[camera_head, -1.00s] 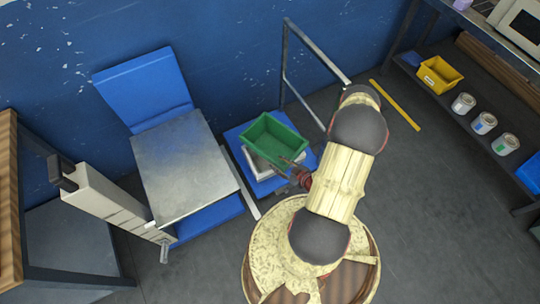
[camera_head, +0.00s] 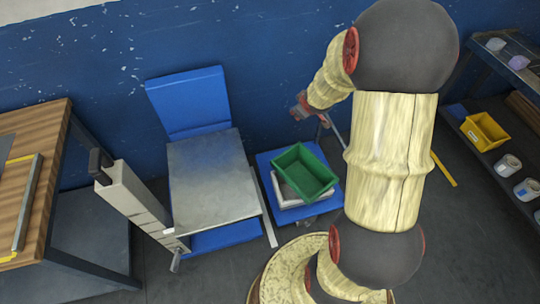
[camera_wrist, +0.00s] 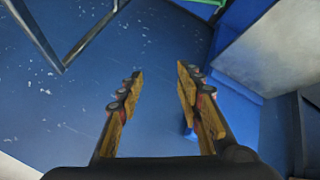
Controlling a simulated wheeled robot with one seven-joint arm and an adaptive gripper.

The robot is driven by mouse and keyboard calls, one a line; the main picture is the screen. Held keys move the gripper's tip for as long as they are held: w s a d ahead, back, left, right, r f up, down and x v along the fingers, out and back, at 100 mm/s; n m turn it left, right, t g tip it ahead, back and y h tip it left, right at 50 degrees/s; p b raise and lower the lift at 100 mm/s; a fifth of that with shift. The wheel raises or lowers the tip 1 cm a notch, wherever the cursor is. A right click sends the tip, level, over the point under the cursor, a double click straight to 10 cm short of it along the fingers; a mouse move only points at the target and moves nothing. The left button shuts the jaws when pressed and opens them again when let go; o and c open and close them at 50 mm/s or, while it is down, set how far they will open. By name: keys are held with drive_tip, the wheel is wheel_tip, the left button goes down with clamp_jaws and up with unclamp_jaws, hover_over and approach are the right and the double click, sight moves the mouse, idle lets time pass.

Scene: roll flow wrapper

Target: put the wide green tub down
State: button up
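The wide green tub (camera_head: 303,172) sits slightly askew on a pale grey-white tray or box (camera_head: 285,196), which rests on a low blue platform (camera_head: 267,163). A sliver of green, likely the tub's rim, shows at the top edge of the wrist view (camera_wrist: 208,2). My gripper (camera_head: 299,107) is up and behind the tub, near the blue wall, and apart from it. In the wrist view my gripper (camera_wrist: 158,80) has its two fingers spread with nothing between them.
A metal-topped blue stand (camera_head: 208,178) is left of the platform. A grey rail (camera_wrist: 55,60) rises beside the platform. A wooden-topped table (camera_head: 35,170) is at the far left. A shelf with a yellow bin (camera_head: 484,132) and cans (camera_head: 508,165) is at the right.

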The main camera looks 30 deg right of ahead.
drive_tip(key=s+a+r+m+y, duration=0.1)
drive_tip(key=s+a+r, duration=0.6)
drive_tip(key=a+r, duration=0.3)
drive_tip(key=s+a+r+m, duration=0.1)
drive_tip(key=s+a+r, duration=0.6)
drive_tip(key=a+r, duration=0.25)
drive_tip(key=s+a+r+g+y, duration=0.1)
drive_tip(key=s+a+y, duration=0.1)
drive_tip(key=s+a, duration=0.6)
drive_tip(key=s, duration=0.3)
drive_tip(key=shift+a+r+m, duration=0.25)
drive_tip(key=shift+r+m, duration=0.05)
drive_tip(key=shift+r, duration=0.1)
drive_tip(key=shift+o, duration=0.5)
